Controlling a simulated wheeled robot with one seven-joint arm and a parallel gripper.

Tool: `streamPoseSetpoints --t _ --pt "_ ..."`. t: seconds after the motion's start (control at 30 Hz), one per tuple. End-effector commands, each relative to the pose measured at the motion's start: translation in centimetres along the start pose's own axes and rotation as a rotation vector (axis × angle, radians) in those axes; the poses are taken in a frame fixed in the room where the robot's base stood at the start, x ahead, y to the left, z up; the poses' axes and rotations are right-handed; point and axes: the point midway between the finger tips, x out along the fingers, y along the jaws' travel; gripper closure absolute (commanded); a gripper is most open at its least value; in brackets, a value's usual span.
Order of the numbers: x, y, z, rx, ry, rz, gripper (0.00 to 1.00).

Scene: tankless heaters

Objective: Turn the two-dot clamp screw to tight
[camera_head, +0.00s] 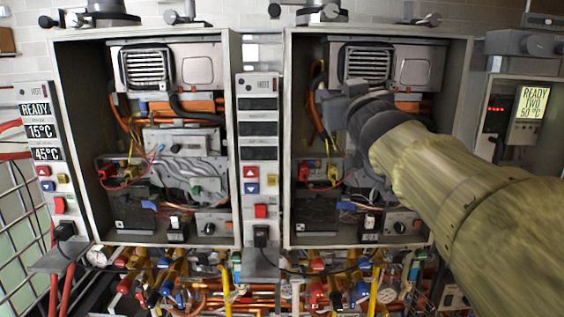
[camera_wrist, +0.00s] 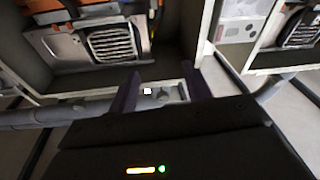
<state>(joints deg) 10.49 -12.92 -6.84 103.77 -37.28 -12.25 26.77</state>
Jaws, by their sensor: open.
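In the wrist view my gripper (camera_wrist: 162,76) is open, with its two dark fingers apart. Between and below the fingertips lie a small grey knob-like part (camera_wrist: 164,93) and a small white square (camera_wrist: 147,91), near a cabinet edge. I cannot tell whether this part is the two-dot clamp screw; no dots are legible. Nothing is seen held. In the head view my arm reaches in front of the right heater cabinet (camera_head: 289,130), and its end hides the fingers.
The left heater cabinet (camera_head: 236,130) stands open beside the right one. A control strip (camera_head: 259,190) with buttons is between them. A display reading "READY TWO 50 °C" (camera_head: 531,103) is at the far right. Pipes and coloured valves (camera_head: 190,290) crowd below. In the wrist view a grey pipe (camera_wrist: 50,116) runs along the cabinet edge.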

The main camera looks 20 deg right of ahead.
Motion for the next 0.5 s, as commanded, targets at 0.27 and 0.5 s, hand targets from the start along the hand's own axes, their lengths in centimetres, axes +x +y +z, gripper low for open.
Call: streamPoseSetpoints --t 0.27,0.5 --pt "0.4 -0.9 4.4 0.019 -0.103 -0.001 0.51" --pt "0.5 -2.1 8.1 0.032 -0.192 -0.01 0.51"
